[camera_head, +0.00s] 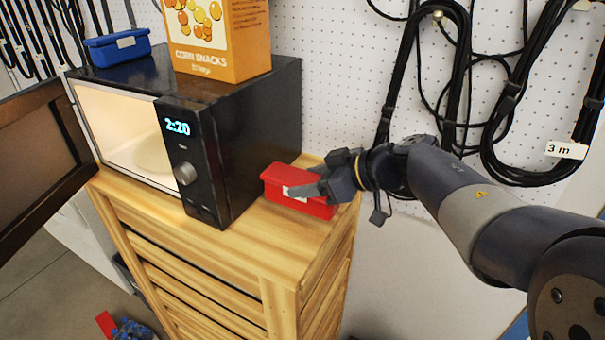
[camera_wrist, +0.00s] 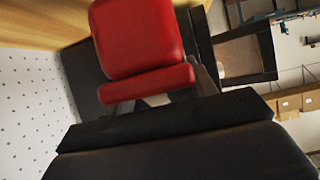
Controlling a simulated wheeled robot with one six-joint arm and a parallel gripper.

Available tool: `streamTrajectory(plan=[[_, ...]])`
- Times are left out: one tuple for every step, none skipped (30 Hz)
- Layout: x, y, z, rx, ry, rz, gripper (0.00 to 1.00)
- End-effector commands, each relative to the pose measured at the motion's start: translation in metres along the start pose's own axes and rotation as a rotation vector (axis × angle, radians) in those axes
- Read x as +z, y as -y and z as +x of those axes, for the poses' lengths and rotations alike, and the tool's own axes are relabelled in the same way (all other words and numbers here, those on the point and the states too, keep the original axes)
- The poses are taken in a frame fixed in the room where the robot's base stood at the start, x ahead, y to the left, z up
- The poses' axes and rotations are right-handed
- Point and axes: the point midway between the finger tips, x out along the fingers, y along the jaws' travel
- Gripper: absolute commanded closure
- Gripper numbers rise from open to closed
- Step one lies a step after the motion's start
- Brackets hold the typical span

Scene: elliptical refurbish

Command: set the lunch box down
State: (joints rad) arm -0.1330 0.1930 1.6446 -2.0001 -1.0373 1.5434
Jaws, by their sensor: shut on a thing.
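A red lunch box (camera_head: 300,191) with a pale label is at the right end of the wooden cabinet top (camera_head: 262,240), beside the microwave. My gripper (camera_head: 320,188) is shut on the lunch box from the right. In the wrist view the red lunch box (camera_wrist: 140,45) fills the upper middle, between my gripper's fingers (camera_wrist: 155,100), which are partly hidden. The box is at or very close to the wood; I cannot tell whether its underside touches. A blue lunch box (camera_head: 118,46) sits on top of the microwave at the left.
The black microwave (camera_head: 226,150) stands on the cabinet with its door (camera_head: 38,150) open and its inside lit. An orange corn snacks box (camera_head: 218,38) stands on it. A white pegboard (camera_head: 325,60) with hanging black cables (camera_head: 462,90) is behind. Bare wood shows in front of the lunch box.

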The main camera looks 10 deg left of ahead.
Motion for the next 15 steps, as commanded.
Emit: streamTrajectory(plan=[[0.004, 0.000, 0.003, 0.000, 0.000, 0.002, 0.88], [0.007, 0.000, 0.004, 0.000, 0.000, 0.002, 0.88], [0.011, 0.000, 0.006, 0.001, 0.000, 0.003, 0.88], [0.014, 0.000, 0.008, 0.000, 0.000, 0.002, 0.88], [0.018, 0.000, 0.010, -0.001, 0.000, 0.003, 0.88], [0.022, 0.000, 0.012, -0.001, 0.000, 0.003, 0.88], [0.025, 0.000, 0.013, -0.001, 0.000, 0.003, 0.88], [0.027, 0.000, 0.015, 0.000, 0.000, 0.003, 0.88], [0.031, 0.000, 0.017, 0.001, 0.000, 0.002, 0.88], [0.033, 0.000, 0.018, 0.001, 0.000, 0.003, 0.88], [0.036, 0.000, 0.019, 0.000, 0.000, 0.003, 0.88], [0.039, 0.000, 0.021, 0.000, 0.000, 0.002, 0.88], [0.041, 0.000, 0.022, 0.000, 0.000, 0.002, 0.88], [0.042, 0.000, 0.023, 0.000, 0.000, 0.002, 0.88], [0.044, 0.000, 0.024, 0.000, -0.001, 0.001, 0.88]])
